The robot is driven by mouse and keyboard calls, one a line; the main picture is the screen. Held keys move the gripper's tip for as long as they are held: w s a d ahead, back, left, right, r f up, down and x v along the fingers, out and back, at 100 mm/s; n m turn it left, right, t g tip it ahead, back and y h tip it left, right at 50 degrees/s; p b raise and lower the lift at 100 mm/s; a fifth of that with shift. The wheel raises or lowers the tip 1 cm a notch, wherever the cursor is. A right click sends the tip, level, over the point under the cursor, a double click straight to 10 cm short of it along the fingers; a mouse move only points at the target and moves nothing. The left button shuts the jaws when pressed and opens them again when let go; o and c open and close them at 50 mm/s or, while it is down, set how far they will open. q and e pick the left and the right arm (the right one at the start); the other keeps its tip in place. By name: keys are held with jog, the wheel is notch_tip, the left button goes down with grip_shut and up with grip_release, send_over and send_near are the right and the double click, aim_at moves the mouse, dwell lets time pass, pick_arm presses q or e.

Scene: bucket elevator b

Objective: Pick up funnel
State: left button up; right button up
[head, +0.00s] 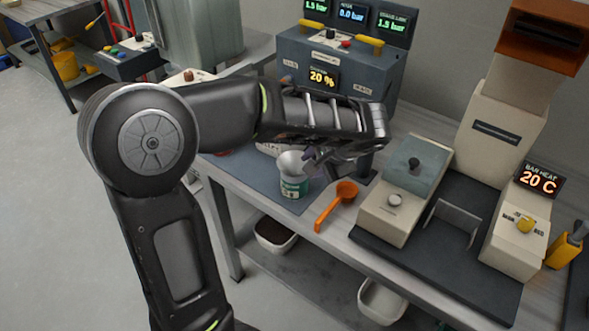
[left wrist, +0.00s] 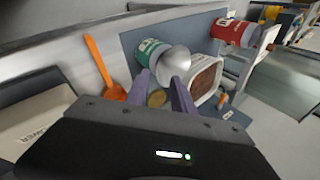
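A pale grey, rounded piece that looks like the funnel (head: 291,162) sits at the top of a white jar with a green label (head: 293,187). In the left wrist view the funnel (left wrist: 174,62) shows as a smooth grey dome beside the green-labelled jar (left wrist: 150,50). My left gripper (head: 314,163) is close to the funnel, on its right in the head view. Its two purple fingers (left wrist: 162,80) stand apart, with their tips near the dome and nothing clearly held between them. Whether they touch it I cannot tell. My right gripper is out of view.
An orange scoop (head: 337,204) lies right of the jar on the bench. A white tub with reddish-brown contents (left wrist: 206,76) and a red can (left wrist: 233,32) stand nearby. A control box (head: 330,60) is behind; a beige machine (head: 490,150) stands right.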

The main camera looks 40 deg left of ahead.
aim_at(290, 163)
pick_arm(q)
jog(key=p+x, duration=0.1)
jog(key=x, duration=0.4)
jog(key=shift+s+d+f, duration=0.1)
jog(key=shift+d+f, duration=0.05)
dwell(0.3)
grip_shut()
dwell(0.4)
